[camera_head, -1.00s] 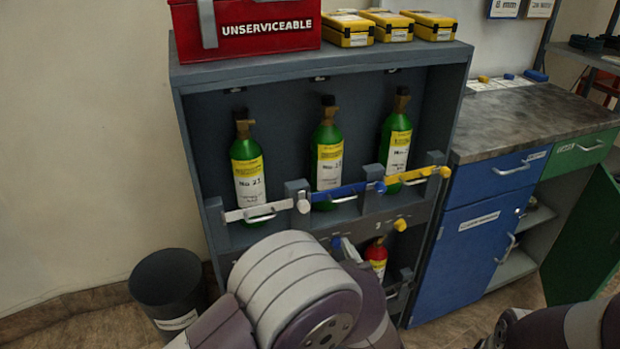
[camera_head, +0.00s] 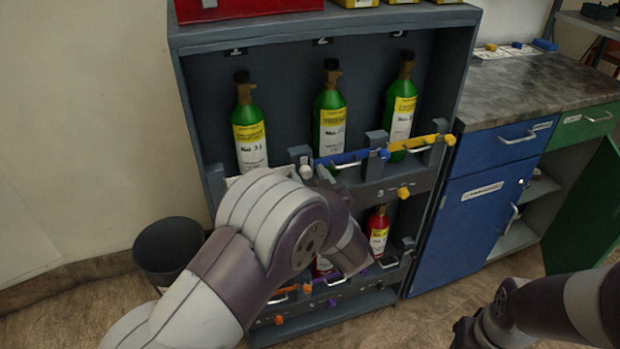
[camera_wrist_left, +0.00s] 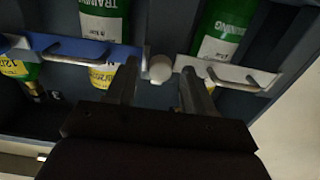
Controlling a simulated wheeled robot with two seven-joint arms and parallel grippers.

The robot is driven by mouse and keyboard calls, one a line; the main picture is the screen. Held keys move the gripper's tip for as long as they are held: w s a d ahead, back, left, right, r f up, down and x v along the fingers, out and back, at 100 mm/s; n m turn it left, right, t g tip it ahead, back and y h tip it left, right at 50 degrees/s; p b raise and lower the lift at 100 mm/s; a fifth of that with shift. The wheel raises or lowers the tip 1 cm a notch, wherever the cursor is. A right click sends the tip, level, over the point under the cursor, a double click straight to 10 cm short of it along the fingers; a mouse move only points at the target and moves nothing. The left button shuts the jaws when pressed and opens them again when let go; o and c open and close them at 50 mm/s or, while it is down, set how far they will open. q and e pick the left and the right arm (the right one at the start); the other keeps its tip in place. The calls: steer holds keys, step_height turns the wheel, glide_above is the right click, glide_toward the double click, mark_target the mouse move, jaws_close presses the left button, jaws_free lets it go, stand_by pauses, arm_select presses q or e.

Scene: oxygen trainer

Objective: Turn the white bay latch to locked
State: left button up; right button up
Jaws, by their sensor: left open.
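The white bay latch has a round white knob (camera_head: 306,171) on the post at the right end of the white bar (camera_head: 232,180). The bar crosses the front of the left upper bay and is mostly hidden by my left arm in the head view. In the left wrist view the knob (camera_wrist_left: 160,68) sits between the white bar (camera_wrist_left: 235,74) and the blue bar (camera_wrist_left: 85,50). My left gripper (camera_wrist_left: 158,88) is open, its fingers on either side of the knob; contact cannot be told.
Green bottles (camera_head: 249,135) stand behind the bars in the grey rack (camera_head: 195,110). A blue knob (camera_head: 384,154) and yellow knob (camera_head: 450,140) are to the right. Red bottles (camera_head: 377,230) stand below. A dark bin (camera_head: 168,250) is at lower left, a blue cabinet (camera_head: 475,220) at right.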

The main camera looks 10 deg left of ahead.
arm_select(q)
jaws_close()
steer(key=shift+n, duration=0.3)
steer(key=n+b, duration=0.1)
steer(key=n, duration=0.1)
steer(key=n+b, duration=0.1)
steer(key=shift+f+n+b, duration=0.2)
steer(key=shift+n+b, duration=0.15)
steer(key=shift+n, duration=0.05)
steer(key=n+b, duration=0.3)
steer(key=n, duration=0.1)
steer(key=shift+b, duration=0.3)
steer(key=n+b, duration=0.6)
steer(key=shift+s+a+f+n, duration=0.1)
steer(key=shift+f+n, duration=0.1)
steer(key=shift+n, duration=0.1)
steer(key=shift+r+n+b, duration=0.15)
steer(key=shift+n+b, duration=1.35)
steer(key=shift+b, duration=0.25)
